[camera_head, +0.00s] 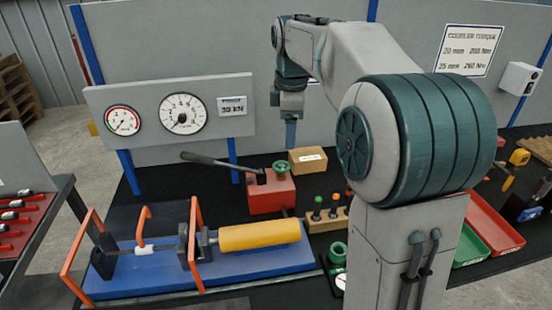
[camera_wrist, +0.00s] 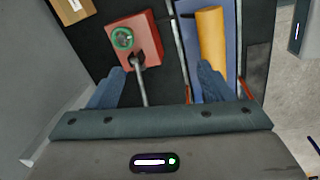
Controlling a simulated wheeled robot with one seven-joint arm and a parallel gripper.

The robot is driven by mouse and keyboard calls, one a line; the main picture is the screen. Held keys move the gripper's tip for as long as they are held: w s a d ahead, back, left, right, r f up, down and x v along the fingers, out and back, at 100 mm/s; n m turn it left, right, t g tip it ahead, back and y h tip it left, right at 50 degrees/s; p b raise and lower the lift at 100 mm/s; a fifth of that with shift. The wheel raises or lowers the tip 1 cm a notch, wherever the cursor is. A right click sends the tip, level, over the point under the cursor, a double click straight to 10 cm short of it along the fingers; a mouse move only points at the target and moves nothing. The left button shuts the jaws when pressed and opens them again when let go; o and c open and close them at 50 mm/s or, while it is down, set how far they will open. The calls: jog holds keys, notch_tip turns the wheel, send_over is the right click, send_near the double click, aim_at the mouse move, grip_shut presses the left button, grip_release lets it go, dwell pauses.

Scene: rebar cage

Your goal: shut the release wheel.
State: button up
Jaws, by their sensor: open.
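The release wheel (camera_head: 281,167) is a small green ring on top of the red hand pump (camera_head: 270,194). It also shows in the wrist view (camera_wrist: 122,38), at the upper left, on the red pump body (camera_wrist: 146,34). The grey pump lever (camera_head: 222,160) slants up to the left from the pump; in the wrist view it runs down between the fingers. My gripper (camera_head: 291,133) hangs above the pump, pointing down, apart from the wheel. In the wrist view my gripper (camera_wrist: 160,82) has its blue fingers wide apart, with nothing held between them.
A yellow cylinder (camera_head: 260,236) lies on a blue base with orange frames, left and front of the pump. A cardboard box (camera_head: 307,160) stands behind the pump, and a wooden block with several coloured pegs (camera_head: 327,222) at its right. A gauge panel (camera_head: 170,110) stands behind.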

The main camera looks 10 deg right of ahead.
aim_at(281, 166)
jog(key=w+f+n+g+b, duration=0.1)
jog(key=w+f+n, duration=0.25)
jog(key=w, duration=0.25)
jog(key=w+f+n+b, duration=0.1)
jog(key=w+f+n, duration=0.1)
jog(key=w+n, duration=0.35)
jog(key=f, duration=1.3)
jog(key=shift+w+d+f, duration=0.25)
jog(key=shift+d+f, duration=0.1)
jog(key=shift+f, duration=0.05)
jog(key=shift+c, duration=0.2)
jog(key=c, duration=0.9)
